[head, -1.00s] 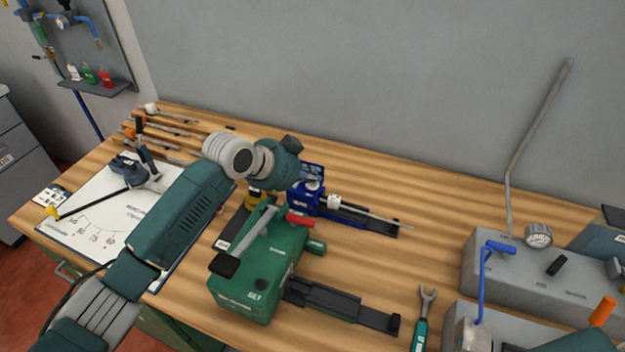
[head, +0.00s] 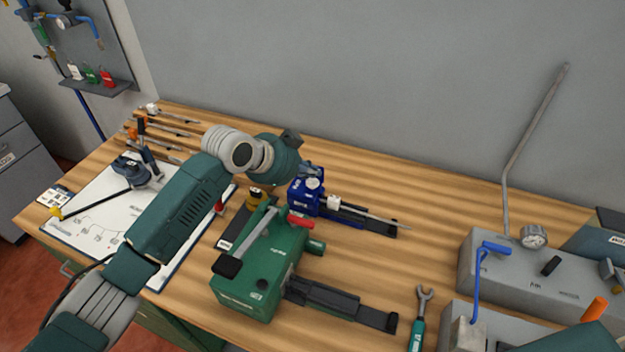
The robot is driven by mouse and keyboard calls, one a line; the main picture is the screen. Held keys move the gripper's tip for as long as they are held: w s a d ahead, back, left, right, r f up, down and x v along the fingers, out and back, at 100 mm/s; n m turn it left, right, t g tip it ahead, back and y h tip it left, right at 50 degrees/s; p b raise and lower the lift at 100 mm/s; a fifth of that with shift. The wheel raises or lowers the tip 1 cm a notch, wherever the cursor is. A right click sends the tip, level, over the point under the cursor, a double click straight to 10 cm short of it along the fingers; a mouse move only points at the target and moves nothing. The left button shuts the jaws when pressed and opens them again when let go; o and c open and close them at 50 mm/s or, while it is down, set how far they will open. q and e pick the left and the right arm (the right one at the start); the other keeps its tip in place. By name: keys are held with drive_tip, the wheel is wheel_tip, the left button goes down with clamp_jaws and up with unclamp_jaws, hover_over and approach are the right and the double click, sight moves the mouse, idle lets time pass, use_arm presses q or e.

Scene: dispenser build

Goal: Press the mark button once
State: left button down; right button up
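My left arm reaches in from the left, and its wrist and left gripper (head: 290,140) are over the bench behind the green machine. The fingers cannot be made out. A yellow and black piece (head: 260,198) shows partly below the wrist. I cannot tell which part is the mark button. My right gripper is not in view.
A white chart sheet (head: 95,235) with a dark blue tool on it lies at the left. Several thin tools lie at the back left. A wrench (head: 420,315) lies at the front. The back middle is clear.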

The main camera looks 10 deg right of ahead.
sight(310, 184)
use_arm(q)
wheel_tip(310, 184, up, 5)
drive_tip(key=p, duration=0.3)
drive_tip(key=shift+p, duration=0.3)
drive_tip(key=shift+f, duration=0.1)
drive_tip(key=shift+a+f, duration=0.1)
idle(0.4)
